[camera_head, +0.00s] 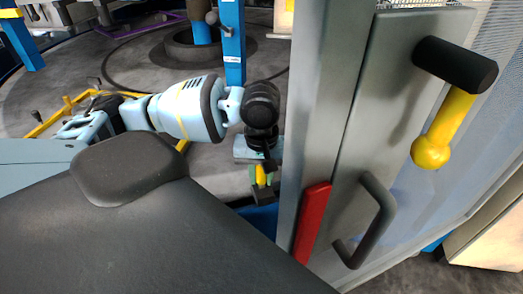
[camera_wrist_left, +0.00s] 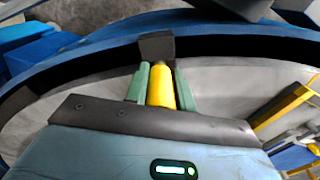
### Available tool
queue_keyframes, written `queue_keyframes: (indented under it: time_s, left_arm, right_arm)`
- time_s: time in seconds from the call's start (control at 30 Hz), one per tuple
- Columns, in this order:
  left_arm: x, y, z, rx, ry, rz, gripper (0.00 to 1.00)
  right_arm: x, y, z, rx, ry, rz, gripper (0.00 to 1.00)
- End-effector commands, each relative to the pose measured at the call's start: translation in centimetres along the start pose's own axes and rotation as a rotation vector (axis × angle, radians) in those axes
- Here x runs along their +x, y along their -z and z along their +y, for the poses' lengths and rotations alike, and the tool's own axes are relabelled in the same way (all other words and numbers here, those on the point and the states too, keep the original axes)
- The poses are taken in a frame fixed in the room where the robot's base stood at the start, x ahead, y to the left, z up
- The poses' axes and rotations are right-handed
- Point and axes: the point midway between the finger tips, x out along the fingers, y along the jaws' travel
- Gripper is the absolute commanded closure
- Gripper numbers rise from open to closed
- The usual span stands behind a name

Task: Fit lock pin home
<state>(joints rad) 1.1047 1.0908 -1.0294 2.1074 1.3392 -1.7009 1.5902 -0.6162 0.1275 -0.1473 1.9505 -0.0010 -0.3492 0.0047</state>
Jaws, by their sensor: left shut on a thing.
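My left gripper (camera_head: 262,180) shows near the middle of the head view, pointing down, just left of the grey door post. Its green fingers are shut on a yellow pin, the lock pin (camera_wrist_left: 160,86), which also shows as a small yellow piece in the head view (camera_head: 260,174). I cannot tell whether the pin touches the block. My right gripper is not in view.
A grey door (camera_head: 385,110) fills the right, with a dark pull handle (camera_head: 382,222), a red strip (camera_head: 311,222) and a black-gripped yellow lever (camera_head: 452,112). The post stands close to my left gripper. A blue post (camera_head: 232,45) rises behind it. Yellow rails (camera_head: 55,118) lie at left.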

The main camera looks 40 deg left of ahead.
Motion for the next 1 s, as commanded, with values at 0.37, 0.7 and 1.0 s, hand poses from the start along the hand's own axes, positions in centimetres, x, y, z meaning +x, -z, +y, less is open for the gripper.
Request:
queue_keyframes:
  time_s: [0.37,0.7,1.0]
  left_arm:
    - [0.85,-0.01,0.01,0.0,0.0,0.0,1.0]
    - [0.86,0.0,0.0,0.0,0.0,0.0,0.5]
    - [0.01,0.02,0.03,0.0,-0.002,0.002,0.5]
  right_arm:
    - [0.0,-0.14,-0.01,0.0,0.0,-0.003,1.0]
    - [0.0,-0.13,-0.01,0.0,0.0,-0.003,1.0]
    - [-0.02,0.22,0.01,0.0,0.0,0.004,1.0]
